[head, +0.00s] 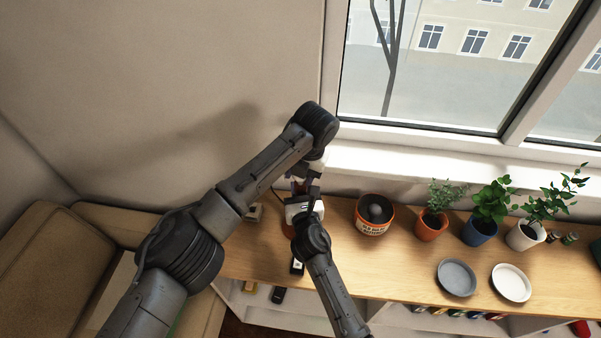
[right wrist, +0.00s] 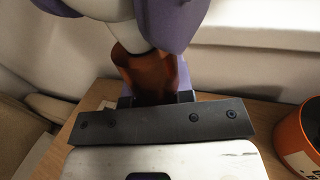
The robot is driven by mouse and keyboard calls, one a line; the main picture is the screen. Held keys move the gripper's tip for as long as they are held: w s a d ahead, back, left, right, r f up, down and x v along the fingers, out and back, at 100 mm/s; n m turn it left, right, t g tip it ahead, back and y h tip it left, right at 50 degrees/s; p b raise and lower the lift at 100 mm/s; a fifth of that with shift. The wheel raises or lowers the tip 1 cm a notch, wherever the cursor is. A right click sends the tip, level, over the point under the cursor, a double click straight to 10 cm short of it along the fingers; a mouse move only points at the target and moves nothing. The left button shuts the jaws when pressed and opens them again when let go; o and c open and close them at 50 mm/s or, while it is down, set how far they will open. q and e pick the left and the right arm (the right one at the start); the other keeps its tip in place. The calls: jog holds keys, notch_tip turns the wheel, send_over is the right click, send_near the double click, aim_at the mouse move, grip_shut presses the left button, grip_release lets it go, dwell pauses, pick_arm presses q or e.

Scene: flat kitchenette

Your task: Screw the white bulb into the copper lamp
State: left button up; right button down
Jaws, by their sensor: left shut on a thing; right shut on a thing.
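In the right wrist view the copper lamp (right wrist: 146,72) shows as a copper-brown cup shape between my right gripper's fingers (right wrist: 155,92), which are shut on it. The white bulb (right wrist: 118,36) is directly above the lamp's opening, between the purple fingers of my left gripper (right wrist: 125,20), shut on it. Its lower end is at the lamp's mouth; I cannot tell how far inside it sits. In the head view my left gripper (head: 302,180) reaches down from above and my right gripper (head: 302,202) meets it from the front. The arms hide most of the lamp and bulb there.
An orange pot (head: 374,229) with a label and a dark round thing inside stands just right of the grippers. Potted plants (head: 432,226) line the window side. A grey plate (head: 457,278) and a white plate (head: 511,283) lie at the front right of the wooden counter (head: 408,262).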

pick_arm(q)
jog(key=shift+m, duration=0.6)
jog(key=o, duration=1)
jog(key=shift+r, duration=0.1)
jog(key=shift+r, duration=2.15)
jog(key=shift+o, duration=0.5)
